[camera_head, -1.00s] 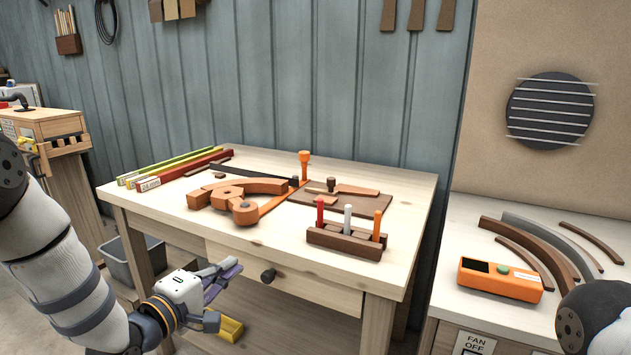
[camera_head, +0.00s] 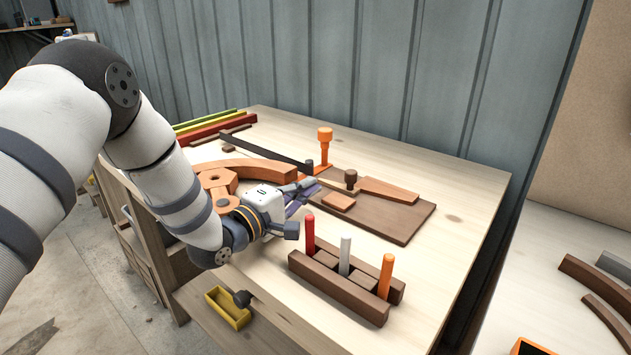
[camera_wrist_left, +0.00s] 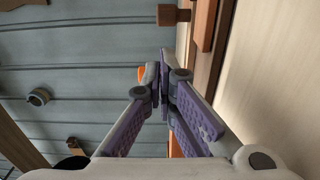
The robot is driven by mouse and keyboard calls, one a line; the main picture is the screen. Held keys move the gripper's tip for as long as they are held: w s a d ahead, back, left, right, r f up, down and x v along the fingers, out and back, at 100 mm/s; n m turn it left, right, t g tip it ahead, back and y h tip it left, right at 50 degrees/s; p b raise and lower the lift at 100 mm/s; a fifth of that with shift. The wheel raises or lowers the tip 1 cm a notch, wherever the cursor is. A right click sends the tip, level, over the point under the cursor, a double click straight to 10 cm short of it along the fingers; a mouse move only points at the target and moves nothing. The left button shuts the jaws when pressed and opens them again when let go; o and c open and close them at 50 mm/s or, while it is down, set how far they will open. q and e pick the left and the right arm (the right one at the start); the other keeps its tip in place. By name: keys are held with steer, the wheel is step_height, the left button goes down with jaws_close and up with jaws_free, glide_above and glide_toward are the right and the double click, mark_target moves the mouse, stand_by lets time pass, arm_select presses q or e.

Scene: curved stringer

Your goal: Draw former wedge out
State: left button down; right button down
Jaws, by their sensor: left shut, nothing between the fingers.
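A tapered orange-brown wooden piece (camera_head: 388,190), wedge-like, lies flat on a dark brown board (camera_head: 400,222) on the bench. Beside it are a small brown block (camera_head: 338,202) and a dark round peg (camera_head: 351,177). I cannot tell for sure which piece is the former wedge. My left gripper (camera_head: 307,190) is shut and empty, low over the bench just left of the board, apart from the tapered piece. In the left wrist view its purple fingers (camera_wrist_left: 163,68) meet at the tips, with the board's edge to the right. My right gripper is not in view.
A curved orange former (camera_head: 268,168) lies behind my left wrist, partly hidden. A rack (camera_head: 335,285) with red, white and orange sticks stands in front of the board. An orange post (camera_head: 325,143) stands behind. The bench's right side (camera_head: 465,190) is clear.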

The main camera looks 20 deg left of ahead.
arm_select(q)
steer(key=x, duration=0.6)
steer(key=shift+w+d+f+b, duration=0.1)
steer(key=shift+f+b, duration=0.2)
steer(key=shift+b, duration=0.1)
steer(key=shift+w+d+r, duration=0.15)
steer(key=shift+w+r, duration=0.05)
steer(key=shift+w, duration=0.25)
